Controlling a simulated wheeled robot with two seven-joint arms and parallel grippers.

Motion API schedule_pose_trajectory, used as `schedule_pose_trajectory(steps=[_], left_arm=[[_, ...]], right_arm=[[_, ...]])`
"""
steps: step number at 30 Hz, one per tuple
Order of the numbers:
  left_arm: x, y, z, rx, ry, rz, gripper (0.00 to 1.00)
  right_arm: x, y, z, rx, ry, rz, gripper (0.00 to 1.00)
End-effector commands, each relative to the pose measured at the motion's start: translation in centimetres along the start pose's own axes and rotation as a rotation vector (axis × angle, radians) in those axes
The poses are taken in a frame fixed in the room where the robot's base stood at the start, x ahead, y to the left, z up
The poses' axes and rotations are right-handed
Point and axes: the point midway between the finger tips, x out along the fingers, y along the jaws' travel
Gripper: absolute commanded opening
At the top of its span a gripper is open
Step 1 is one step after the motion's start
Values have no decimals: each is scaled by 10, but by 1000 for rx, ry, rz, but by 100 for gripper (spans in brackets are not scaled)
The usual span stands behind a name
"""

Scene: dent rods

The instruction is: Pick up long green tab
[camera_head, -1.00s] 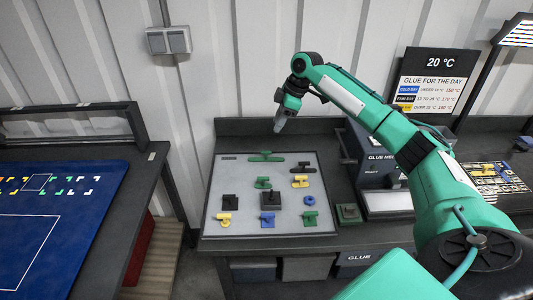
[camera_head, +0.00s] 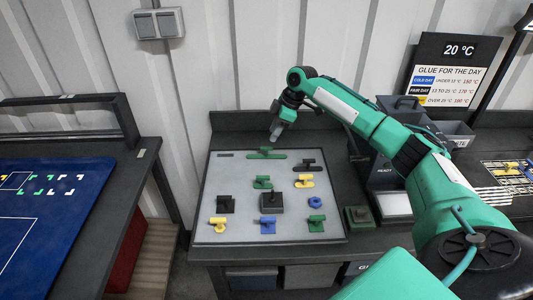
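The long green tab (camera_head: 258,155) lies at the back of the grey board (camera_head: 222,185), a thin bar with a small raised part in its middle. My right gripper (camera_head: 275,136) hangs just above and behind the tab's right half, pointing down. It looks apart from the tab, with nothing visible in it. The gap between its fingers is too small to make out. My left gripper is not in view.
Other tabs share the board: a shorter green tab (camera_head: 262,182), a yellow tab (camera_head: 303,183), a blue tab (camera_head: 268,225) and black blocks (camera_head: 271,201). A glue machine (camera_head: 385,180) stands right of the board. A blue mat (camera_head: 45,210) covers the left table.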

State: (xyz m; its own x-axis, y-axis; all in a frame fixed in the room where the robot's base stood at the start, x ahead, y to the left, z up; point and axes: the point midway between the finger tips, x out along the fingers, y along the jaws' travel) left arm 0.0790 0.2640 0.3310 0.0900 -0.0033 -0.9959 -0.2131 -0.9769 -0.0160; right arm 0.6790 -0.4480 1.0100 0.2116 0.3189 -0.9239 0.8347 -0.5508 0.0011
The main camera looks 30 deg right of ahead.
Motion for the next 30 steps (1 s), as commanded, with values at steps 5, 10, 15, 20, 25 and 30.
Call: schedule_pose_trajectory(steps=[5, 10, 15, 20, 25, 30], left_arm=[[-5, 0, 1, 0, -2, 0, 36], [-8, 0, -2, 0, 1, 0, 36], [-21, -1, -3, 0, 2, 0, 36], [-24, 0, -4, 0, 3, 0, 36], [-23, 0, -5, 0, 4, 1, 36], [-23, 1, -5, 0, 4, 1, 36]], right_arm=[[26, 0, 0, 0, -1, -1, 37], [36, 0, 0, 0, -1, 0, 37], [59, -3, 2, 2, -2, -2, 37], [80, -2, 3, 1, -1, 0, 37], [85, -2, 4, 0, 0, 1, 37], [85, -2, 4, 0, 0, 1, 27]])
